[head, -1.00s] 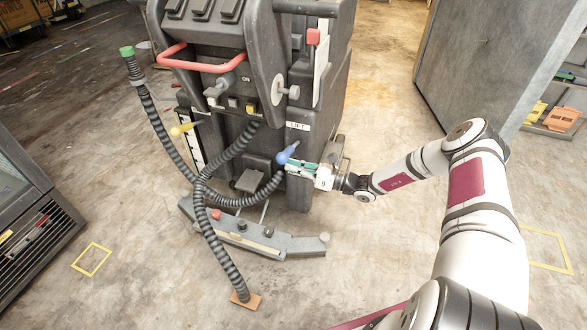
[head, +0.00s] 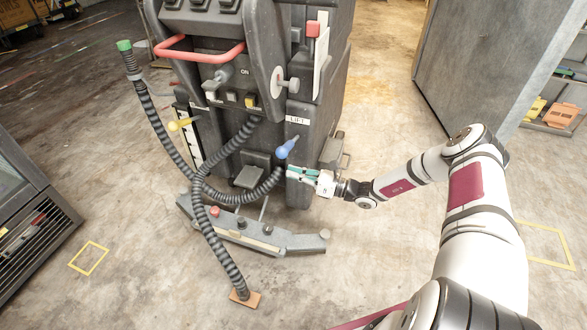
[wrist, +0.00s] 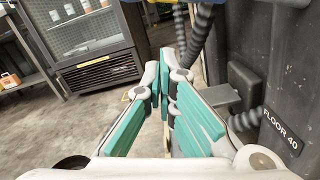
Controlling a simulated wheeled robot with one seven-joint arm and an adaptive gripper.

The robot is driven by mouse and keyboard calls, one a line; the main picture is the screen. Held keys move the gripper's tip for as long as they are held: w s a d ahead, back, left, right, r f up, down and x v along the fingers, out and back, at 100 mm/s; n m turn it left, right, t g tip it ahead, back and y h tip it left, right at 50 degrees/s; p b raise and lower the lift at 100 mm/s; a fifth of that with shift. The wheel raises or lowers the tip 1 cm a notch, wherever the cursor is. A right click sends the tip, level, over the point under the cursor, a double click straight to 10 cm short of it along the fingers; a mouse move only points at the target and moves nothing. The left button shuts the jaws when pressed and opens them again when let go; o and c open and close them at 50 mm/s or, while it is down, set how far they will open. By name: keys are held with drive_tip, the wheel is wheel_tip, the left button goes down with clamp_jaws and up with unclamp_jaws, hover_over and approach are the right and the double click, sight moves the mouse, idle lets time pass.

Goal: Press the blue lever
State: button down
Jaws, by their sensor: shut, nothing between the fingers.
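The blue lever (head: 286,148) sticks out from the front of the dark machine, below the LIFT label (head: 297,120). It has a rounded knob at its lower left end and slants up to the right. My gripper (head: 288,171) is just below the knob, with a small gap showing between them in the head view. Its teal-padded fingers also show in the wrist view (wrist: 164,78), with the tips together and nothing held. I cannot make out the blue lever clearly in the wrist view.
A ribbed black hose (head: 258,194) loops close to the left of my fingertips. A yellow lever (head: 180,125) and red bar (head: 200,52) are on the machine. A low pedal bar (head: 255,236) lies below.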

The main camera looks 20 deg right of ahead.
drive_tip(key=p+v, duration=0.1)
drive_tip(key=v, duration=0.8)
drive_tip(key=shift+s+d+r+p, duration=0.2)
drive_tip(key=shift+d+p, duration=0.2)
